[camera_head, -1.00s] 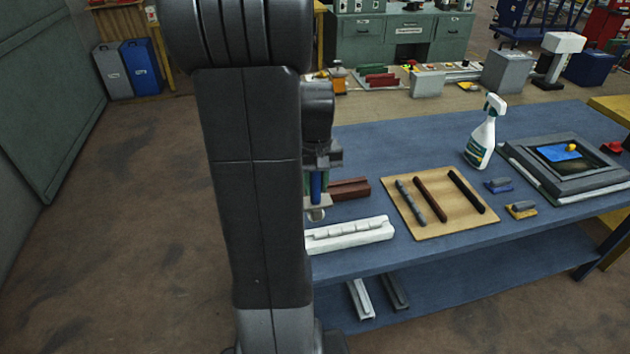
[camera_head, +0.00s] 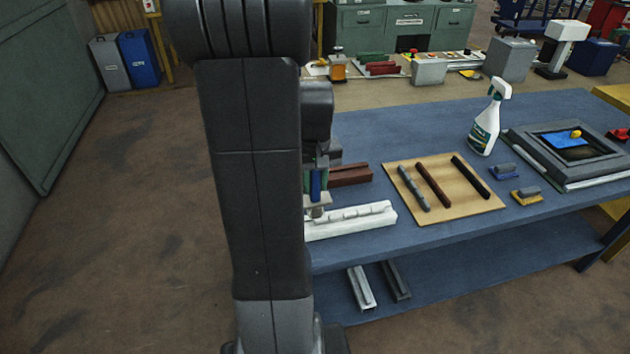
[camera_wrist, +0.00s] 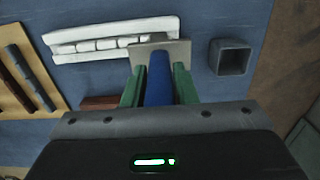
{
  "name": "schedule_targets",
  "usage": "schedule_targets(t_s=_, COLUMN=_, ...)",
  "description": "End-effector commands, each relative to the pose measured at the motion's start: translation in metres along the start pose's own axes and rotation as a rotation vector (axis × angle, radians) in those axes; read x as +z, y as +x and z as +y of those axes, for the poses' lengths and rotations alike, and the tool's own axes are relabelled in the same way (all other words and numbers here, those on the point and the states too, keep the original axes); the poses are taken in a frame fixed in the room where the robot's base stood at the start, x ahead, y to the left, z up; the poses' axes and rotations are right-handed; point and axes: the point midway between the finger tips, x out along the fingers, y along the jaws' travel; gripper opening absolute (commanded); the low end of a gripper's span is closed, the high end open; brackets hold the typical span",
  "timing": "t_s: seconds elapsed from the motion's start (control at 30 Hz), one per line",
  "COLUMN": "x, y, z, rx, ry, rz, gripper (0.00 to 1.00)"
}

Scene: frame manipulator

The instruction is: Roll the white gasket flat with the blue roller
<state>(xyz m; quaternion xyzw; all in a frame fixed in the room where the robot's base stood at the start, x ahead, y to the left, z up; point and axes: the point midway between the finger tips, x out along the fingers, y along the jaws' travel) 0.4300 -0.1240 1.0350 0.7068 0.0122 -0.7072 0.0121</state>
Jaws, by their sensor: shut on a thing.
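The white gasket (camera_head: 365,216) is a strip with a row of raised lumps on a long white base, near the table's front edge. It also shows in the wrist view (camera_wrist: 105,45). My gripper (camera_head: 317,192) is shut on the blue handle of the roller (camera_wrist: 159,80), between its green fingers (camera_wrist: 183,84). The roller's pale, flat-looking head (camera_wrist: 165,45) overlaps one end of the gasket, the left end in the head view. I cannot tell whether it touches. My arm hides part of that end in the head view.
A tan board (camera_head: 470,212) with three dark rods lies right of the gasket. Reddish-brown bars (camera_head: 350,174) lie behind it. A square grey tube (camera_wrist: 230,57) stands beside the roller in the wrist view. A spray bottle (camera_head: 485,128) stands farther right.

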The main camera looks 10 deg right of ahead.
Motion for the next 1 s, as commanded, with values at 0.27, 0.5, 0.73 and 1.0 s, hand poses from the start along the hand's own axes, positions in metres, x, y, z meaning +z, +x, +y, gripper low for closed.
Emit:
schedule_targets(t_s=0.27, x=0.0, y=0.002, z=0.0, rx=0.0, ry=0.0, rz=0.0, gripper=0.0)
schedule_targets(t_s=0.5, x=0.0, y=0.007, z=0.0, rx=0.0, ry=0.0, rz=0.0, gripper=0.0)
schedule_targets(t_s=0.73, x=0.0, y=0.012, z=0.0, rx=0.0, ry=0.0, rz=0.0, gripper=0.0)
schedule_targets(t_s=1.0, x=0.0, y=0.012, z=0.0, rx=0.0, ry=0.0, rz=0.0, gripper=0.0)
